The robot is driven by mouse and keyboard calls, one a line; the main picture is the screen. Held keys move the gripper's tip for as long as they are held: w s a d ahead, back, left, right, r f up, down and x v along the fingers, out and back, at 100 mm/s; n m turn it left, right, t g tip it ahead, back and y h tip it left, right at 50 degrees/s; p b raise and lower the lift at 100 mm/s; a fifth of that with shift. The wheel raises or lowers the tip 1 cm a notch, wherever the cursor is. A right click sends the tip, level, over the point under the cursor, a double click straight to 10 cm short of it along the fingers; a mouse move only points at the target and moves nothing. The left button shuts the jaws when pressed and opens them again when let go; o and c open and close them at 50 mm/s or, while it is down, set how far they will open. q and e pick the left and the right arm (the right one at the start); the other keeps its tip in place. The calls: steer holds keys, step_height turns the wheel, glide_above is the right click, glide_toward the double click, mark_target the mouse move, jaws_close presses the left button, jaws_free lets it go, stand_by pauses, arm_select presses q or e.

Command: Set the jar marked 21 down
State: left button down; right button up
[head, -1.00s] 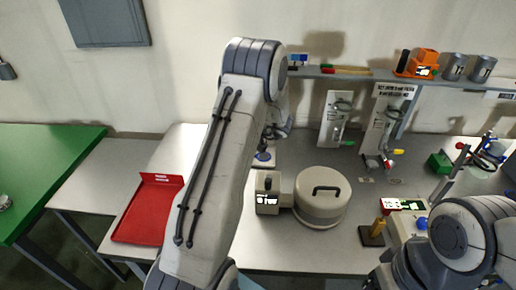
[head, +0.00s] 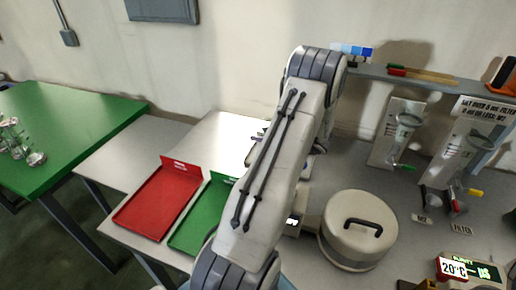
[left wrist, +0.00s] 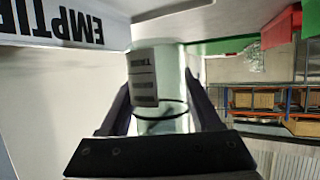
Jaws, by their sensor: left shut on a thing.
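My left gripper (left wrist: 160,100) is shut on a clear glass jar (left wrist: 172,118) with a pale printed label (left wrist: 143,76). The jar sits between the two fingers in the left wrist view. The label print is too blurred to read, and I cannot make out a 21. In the head view my left arm hides most of the gripper and the jar. I cannot tell whether the jar touches a surface. My right gripper is not in view.
A red tray (head: 152,207) and a green tray (head: 186,238) lie on the grey bench, left of my arm. A lidded round pot (head: 350,248) stands to its right. A sign reading EMPTIE (left wrist: 75,22) shows near the gripper. The green table (head: 75,115) is far left.

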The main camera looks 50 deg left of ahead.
arm_select(q)
steer(key=s+a+f, duration=0.1)
steer(key=s+f, duration=0.1)
steer(key=shift+s+a, duration=0.35)
step_height(320, 180, down, 3)
steer(key=shift+f+p, duration=0.1)
steer(key=shift+p, duration=0.3)
steer(key=shift+f, duration=0.35)
steer(key=shift+f, duration=0.1)
steer(key=shift+c, duration=0.5)
jaws_free()
